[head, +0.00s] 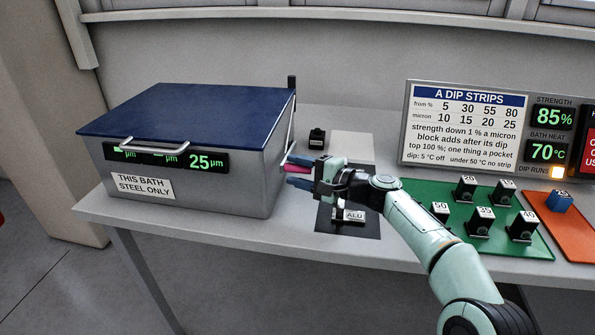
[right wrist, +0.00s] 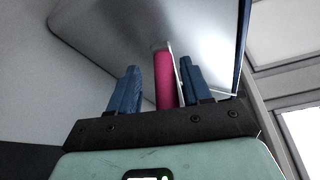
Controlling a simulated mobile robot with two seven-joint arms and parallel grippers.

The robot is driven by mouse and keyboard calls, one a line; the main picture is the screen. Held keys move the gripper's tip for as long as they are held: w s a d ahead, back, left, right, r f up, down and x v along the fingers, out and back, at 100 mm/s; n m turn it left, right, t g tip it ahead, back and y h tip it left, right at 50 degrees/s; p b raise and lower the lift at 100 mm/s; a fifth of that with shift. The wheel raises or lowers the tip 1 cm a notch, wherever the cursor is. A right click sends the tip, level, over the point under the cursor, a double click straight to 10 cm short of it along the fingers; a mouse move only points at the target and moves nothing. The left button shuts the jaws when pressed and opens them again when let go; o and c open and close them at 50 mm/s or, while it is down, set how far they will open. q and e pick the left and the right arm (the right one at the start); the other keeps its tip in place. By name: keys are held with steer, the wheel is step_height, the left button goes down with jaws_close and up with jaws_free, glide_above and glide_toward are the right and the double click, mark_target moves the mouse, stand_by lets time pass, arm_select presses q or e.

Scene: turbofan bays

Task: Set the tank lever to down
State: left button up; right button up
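The tank (head: 240,180) is a grey steel box with a closed dark blue lid, on the bench at left. The tank lever (head: 297,168) is at its right side; its pink grip shows, with a thin silver bar nearby. My right gripper (head: 298,172) is at this side, its blue fingers on either side of the pink grip. In the right wrist view the lever's grip (right wrist: 164,80) stands between the open fingers (right wrist: 160,90), apart from the left finger and close to the right one; contact there is unclear. My left gripper is out of view.
A block marked ALU (head: 349,215) lies on a dark mat below my right gripper. A small black block (head: 317,138) stands behind it. A green mat (head: 520,243) with several numbered blocks, an orange mat (head: 570,240) and a sign panel (head: 465,130) are at right.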

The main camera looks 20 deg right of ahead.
steer(key=v, duration=1.2)
steer(key=shift+s+d, duration=0.35)
steer(key=shift+s, duration=0.15)
